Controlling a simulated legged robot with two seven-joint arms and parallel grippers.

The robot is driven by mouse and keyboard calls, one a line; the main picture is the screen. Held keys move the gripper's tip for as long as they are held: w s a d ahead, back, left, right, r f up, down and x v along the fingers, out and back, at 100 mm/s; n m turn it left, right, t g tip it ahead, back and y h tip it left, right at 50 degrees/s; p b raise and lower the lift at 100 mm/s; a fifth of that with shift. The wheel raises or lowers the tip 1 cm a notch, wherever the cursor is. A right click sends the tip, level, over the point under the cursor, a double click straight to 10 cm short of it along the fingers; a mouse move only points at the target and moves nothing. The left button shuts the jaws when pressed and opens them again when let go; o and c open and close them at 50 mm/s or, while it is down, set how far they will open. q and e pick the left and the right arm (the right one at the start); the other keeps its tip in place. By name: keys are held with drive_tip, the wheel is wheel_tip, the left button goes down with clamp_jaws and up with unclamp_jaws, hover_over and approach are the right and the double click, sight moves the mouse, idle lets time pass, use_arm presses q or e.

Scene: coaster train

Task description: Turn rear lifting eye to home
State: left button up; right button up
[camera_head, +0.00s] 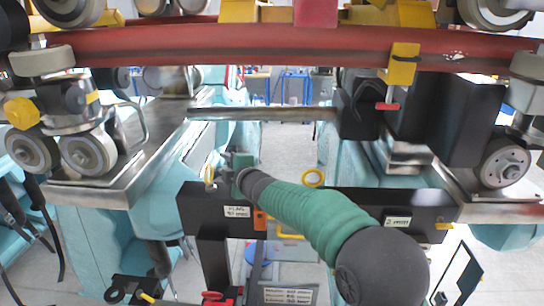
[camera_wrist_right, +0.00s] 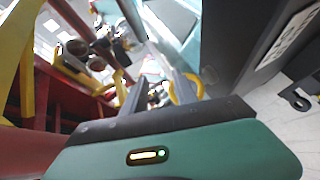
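Two yellow lifting eyes stand on the black crossbeam (camera_head: 345,200) in the head view: a left eye (camera_head: 209,174) and a right eye (camera_head: 313,178). I cannot tell which one is the rear eye. My right gripper (camera_head: 222,165), at the end of the green-sleeved arm, is beside the left eye. In the right wrist view its two grey fingers (camera_wrist_right: 158,92) are apart. A yellow ring (camera_wrist_right: 186,88) shows close by the right-hand finger; contact cannot be told. My left gripper is not in view.
A red rail (camera_head: 300,42) crosses above the beam, with a yellow clamp (camera_head: 402,66) on it. Wheel assemblies (camera_head: 88,152) stand at left and right. A grey bar (camera_head: 265,114) spans the gap behind the beam. Open floor (camera_head: 287,150) shows between the teal frames.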

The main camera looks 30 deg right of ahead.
drive_tip(key=s+d+r+p, duration=0.3)
drive_tip(key=s+d+p, duration=0.5)
drive_tip(key=s+d, duration=0.1)
drive_tip(key=shift+s+d, duration=0.15)
drive_tip(key=shift+d, duration=0.3)
idle(0.5)
idle(0.3)
